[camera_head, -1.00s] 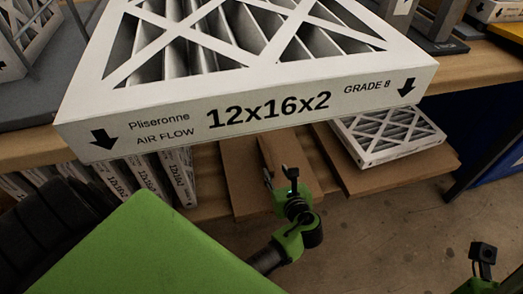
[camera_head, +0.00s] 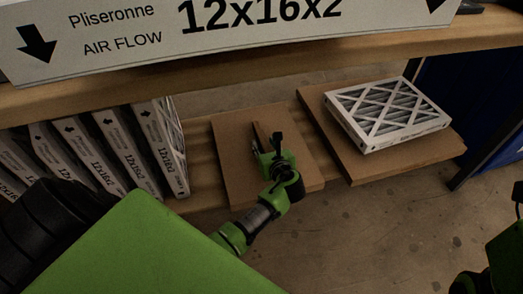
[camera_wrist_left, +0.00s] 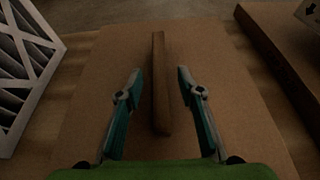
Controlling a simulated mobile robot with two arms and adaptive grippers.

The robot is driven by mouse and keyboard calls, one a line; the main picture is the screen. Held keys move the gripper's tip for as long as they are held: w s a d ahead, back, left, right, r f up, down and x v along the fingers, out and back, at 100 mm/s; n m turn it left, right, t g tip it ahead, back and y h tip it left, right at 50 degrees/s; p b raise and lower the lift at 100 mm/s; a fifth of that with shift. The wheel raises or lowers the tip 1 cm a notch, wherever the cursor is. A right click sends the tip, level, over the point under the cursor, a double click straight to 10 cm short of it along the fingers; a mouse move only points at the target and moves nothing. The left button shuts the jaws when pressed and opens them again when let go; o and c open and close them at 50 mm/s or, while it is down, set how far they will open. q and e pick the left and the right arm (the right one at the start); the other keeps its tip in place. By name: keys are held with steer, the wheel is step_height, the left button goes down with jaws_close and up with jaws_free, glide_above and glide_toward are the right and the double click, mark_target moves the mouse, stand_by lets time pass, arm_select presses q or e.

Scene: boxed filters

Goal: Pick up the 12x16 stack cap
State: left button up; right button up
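The stack cap is a flat brown board (camera_head: 230,180) on the lower shelf, with a raised wooden bar (camera_wrist_left: 160,75) along its middle. The board also shows in the left wrist view (camera_wrist_left: 90,125). My left gripper (camera_head: 267,146) is over the board at the bar. In the left wrist view its two fingers (camera_wrist_left: 160,88) are open, one on each side of the bar, with a gap on both sides. I cannot tell its exact height above the board. Part of my right arm shows at the right edge of the head view; its finger opening is unclear.
Upright boxed filters (camera_head: 120,150) stand close left of the cap. Another brown board (camera_head: 360,170) with a filter (camera_head: 388,112) on it lies to the right. A large 12x16x2 filter (camera_head: 150,35) sits on the upper shelf (camera_head: 215,72) above.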

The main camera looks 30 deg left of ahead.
arm_select(q)
steer(key=shift+x, duration=0.8)
jaws_close()
steer(key=shift+r, duration=0.1)
steer(key=shift+r, duration=0.1)
